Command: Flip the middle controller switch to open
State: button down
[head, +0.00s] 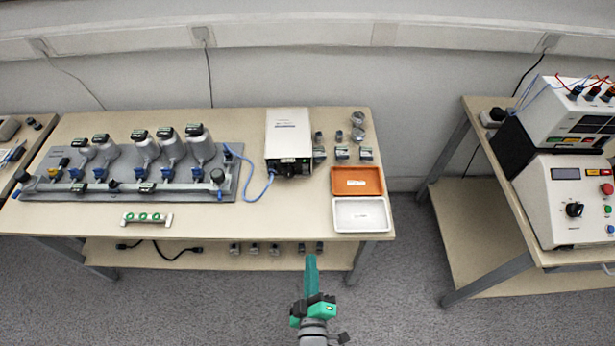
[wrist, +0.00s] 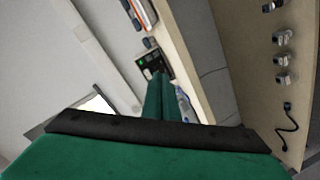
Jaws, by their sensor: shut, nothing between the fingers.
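A white controller box (head: 288,135) with a dark front panel stands on the middle table, right of the grey apparatus. A small white strip with three green round parts (head: 147,218) lies near the table's front edge. I cannot tell from the pictures which part is the middle switch or how it is set. My gripper (head: 311,262) is green, shut and empty, in front of the table's front edge and apart from both. In the wrist view its fingers (wrist: 159,98) are together, and a dark panel with green spots (wrist: 152,63) shows beyond their tips.
A grey apparatus board (head: 110,172) with several flasks fills the table's left. An orange tray (head: 357,181) and a white tray (head: 361,214) sit at its right edge. A lower shelf (head: 220,253) holds small parts and a cable. Another table (head: 450,190) with instruments stands right.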

aim_at(305, 169)
jog(key=w+n, duration=0.2)
jog(key=w, duration=0.3)
jog(key=w+n, duration=0.3)
jog(key=w, duration=0.2)
jog(key=w+r+n, duration=0.1)
jog(key=w+n, duration=0.1)
jog(key=w, duration=0.3)
jog(key=shift+w+a+r+n+t, duration=0.1)
jog(key=shift+w+a+n+t, duration=0.2)
jog(key=shift+w+a, duration=0.1)
jog(key=shift+w, duration=0.15)
jog(key=w, duration=0.4)
jog(key=w+f, duration=0.1)
jog(key=w, duration=0.8)
jog(key=shift+w+a+f, duration=0.3)
jog(key=shift+f, duration=0.05)
jog(key=shift+w, duration=0.1)
